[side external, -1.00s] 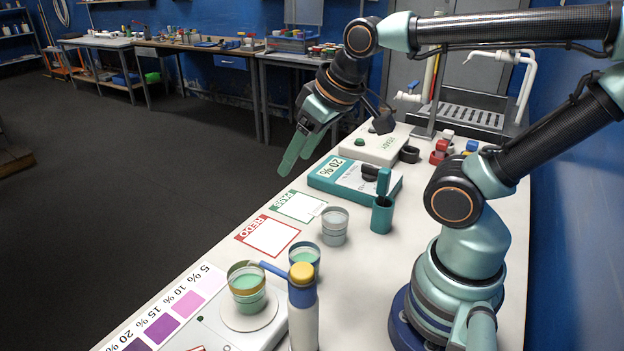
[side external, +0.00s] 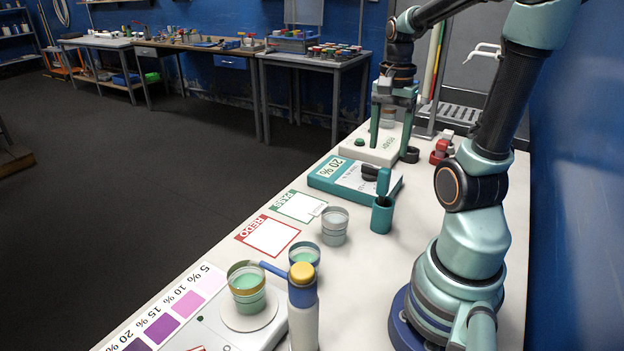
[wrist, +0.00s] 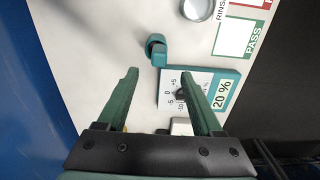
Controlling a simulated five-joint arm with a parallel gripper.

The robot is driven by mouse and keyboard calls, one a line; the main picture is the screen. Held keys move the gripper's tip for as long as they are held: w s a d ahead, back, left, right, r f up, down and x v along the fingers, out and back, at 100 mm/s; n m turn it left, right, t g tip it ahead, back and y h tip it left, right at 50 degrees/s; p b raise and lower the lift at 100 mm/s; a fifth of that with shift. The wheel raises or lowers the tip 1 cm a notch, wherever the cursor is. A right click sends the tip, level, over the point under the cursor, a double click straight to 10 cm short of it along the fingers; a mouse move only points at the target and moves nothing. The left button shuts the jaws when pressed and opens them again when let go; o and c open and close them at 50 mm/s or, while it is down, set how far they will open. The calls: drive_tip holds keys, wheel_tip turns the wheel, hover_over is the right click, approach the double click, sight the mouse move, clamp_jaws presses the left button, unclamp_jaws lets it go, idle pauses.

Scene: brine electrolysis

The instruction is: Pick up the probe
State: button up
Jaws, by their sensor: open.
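The teal probe (side external: 383,181) stands upright in a teal cylindrical holder (side external: 382,216) beside the teal meter (side external: 329,171), which reads 20 % and has a dark dial. In the wrist view the probe and its holder (wrist: 157,48) are seen from above, just beyond my fingertips. My gripper (side external: 391,146) is open and points down, over the far end of the bench behind the meter and probe. In the wrist view my open gripper (wrist: 160,73) has nothing held between its fingers, and part of the meter (wrist: 230,72) shows between and beside them.
A pale device (side external: 375,155) with a green button lies under my gripper. Red and dark blocks (side external: 439,152) stand to its right. PASS (side external: 300,207) and REDO (side external: 268,236) cards lie flat.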

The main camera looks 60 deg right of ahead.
sight(383, 185)
wheel_tip(383, 185, down, 11)
drive_tip(key=shift+s+a+f, duration=0.1)
idle(0.5)
clamp_jaws()
